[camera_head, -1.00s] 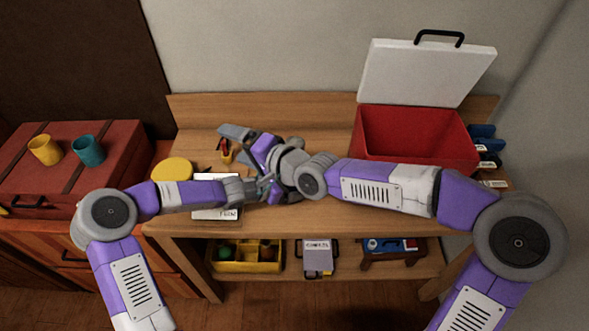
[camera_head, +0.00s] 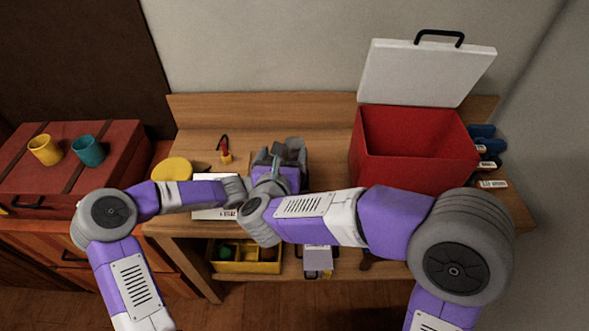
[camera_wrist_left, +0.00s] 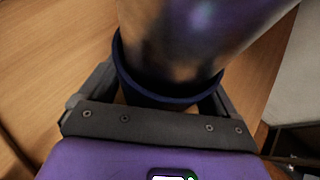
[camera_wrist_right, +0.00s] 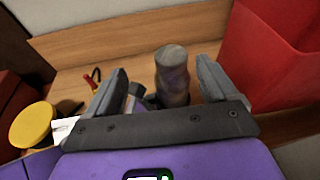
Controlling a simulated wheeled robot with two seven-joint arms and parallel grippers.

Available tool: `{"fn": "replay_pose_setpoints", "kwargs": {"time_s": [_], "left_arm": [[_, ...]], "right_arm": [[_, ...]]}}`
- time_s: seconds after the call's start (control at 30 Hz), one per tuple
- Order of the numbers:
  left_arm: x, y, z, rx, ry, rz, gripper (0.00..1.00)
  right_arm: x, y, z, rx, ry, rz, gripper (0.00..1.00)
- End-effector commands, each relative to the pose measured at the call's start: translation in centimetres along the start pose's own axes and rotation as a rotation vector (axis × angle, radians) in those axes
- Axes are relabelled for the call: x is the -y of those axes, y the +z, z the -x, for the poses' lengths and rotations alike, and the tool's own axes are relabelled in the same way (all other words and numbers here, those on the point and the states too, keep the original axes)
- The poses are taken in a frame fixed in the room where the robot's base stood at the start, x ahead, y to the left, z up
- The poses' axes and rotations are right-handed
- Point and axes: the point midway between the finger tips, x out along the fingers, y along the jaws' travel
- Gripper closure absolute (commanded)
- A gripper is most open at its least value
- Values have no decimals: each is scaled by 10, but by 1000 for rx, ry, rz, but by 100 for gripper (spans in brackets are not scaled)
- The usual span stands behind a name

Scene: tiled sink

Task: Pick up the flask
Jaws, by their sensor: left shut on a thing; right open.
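The flask (camera_wrist_left: 190,40) is a shiny, dark, mottled cylinder with a dark blue rim. It fills the middle of the left wrist view, between the fingers of my left gripper (camera_wrist_left: 168,82), which is shut on it. In the right wrist view the flask (camera_wrist_right: 173,78) stands upright, with a greyish round top. There it appears between the fingers of my open right gripper (camera_wrist_right: 162,68), whose jaws hold nothing. In the head view my right gripper (camera_head: 281,152) is over the middle of the bench, and the flask is mostly hidden by the grippers.
An open red box (camera_head: 415,160) with a white lid (camera_head: 428,75) stands at the bench's right. A yellow disc (camera_head: 172,169), a red-handled tool (camera_head: 225,156) and a white card (camera_head: 208,211) lie left. The bench's back strip (camera_head: 320,117) is clear.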

Motion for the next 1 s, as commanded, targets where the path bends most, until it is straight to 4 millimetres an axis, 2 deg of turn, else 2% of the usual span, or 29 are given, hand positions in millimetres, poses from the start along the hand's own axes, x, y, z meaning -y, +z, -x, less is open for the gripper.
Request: {"fn": "replay_pose_setpoints", "kwargs": {"time_s": [0.1,0.2,0.5,0.77,1.0], "left_arm": [[-1,0,0,-1,1,0,26],[-1,0,0,-1,1,0,26],[0,0,0,-1,1,0,26],[0,0,0,-1,1,0,26],[0,0,0,-1,1,0,26]], "right_arm": [[3,-7,9,-26,-41,-68,14],[5,-10,6,-36,-59,-95,14],[9,-13,-43,-39,-63,-99,14],[11,-15,-64,-38,-62,-98,14],[15,-19,-99,-38,-61,-98,14]]}}
